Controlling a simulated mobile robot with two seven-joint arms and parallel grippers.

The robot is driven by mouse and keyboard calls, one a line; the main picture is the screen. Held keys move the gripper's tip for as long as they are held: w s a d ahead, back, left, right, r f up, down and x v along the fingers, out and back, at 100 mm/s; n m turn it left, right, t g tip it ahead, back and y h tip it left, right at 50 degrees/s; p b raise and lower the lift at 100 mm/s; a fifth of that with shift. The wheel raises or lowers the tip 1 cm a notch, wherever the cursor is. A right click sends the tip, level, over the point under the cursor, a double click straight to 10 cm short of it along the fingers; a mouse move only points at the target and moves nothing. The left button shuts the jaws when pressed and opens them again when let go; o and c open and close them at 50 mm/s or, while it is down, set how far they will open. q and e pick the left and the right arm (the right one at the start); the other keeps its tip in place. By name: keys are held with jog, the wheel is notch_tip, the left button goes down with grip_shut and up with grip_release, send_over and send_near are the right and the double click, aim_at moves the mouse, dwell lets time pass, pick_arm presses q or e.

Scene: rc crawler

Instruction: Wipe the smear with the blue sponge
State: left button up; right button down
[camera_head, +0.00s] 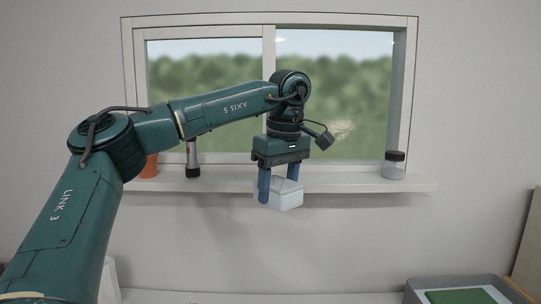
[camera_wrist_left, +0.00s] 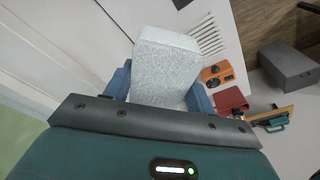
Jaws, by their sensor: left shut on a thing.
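My left gripper (camera_head: 279,187) is shut on the pale blue, almost white sponge (camera_head: 287,196), which hangs between its two blue fingers just in front of the window sill's edge. The sponge also shows in the left wrist view (camera_wrist_left: 165,68), with a finger on each side. A tan, speckled smear (camera_head: 342,128) is on the right window pane, above and to the right of the sponge. The sponge is apart from it. My right gripper is in neither view.
A grey tray (camera_head: 416,291) with a green item is at lower right. The wrist view shows a grey box (camera_wrist_left: 290,66) and an orange item (camera_wrist_left: 214,73).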

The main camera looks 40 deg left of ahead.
pick_arm(q)
jog(key=s+d+f+m, duration=0.4)
jog(key=d+f+m, duration=0.4)
jog(key=f, duration=0.5)
jog(key=s+d+f+m+t+h, duration=0.1)
jog(key=s+d+f+m, duration=0.4)
jog(key=f, duration=0.8)
jog(key=d+m, duration=0.3)
jog(key=d, duration=0.2)
jog(key=shift+d+f+h, duration=0.2)
jog(key=shift+f+h, duration=0.05)
jog(key=shift+h, duration=0.05)
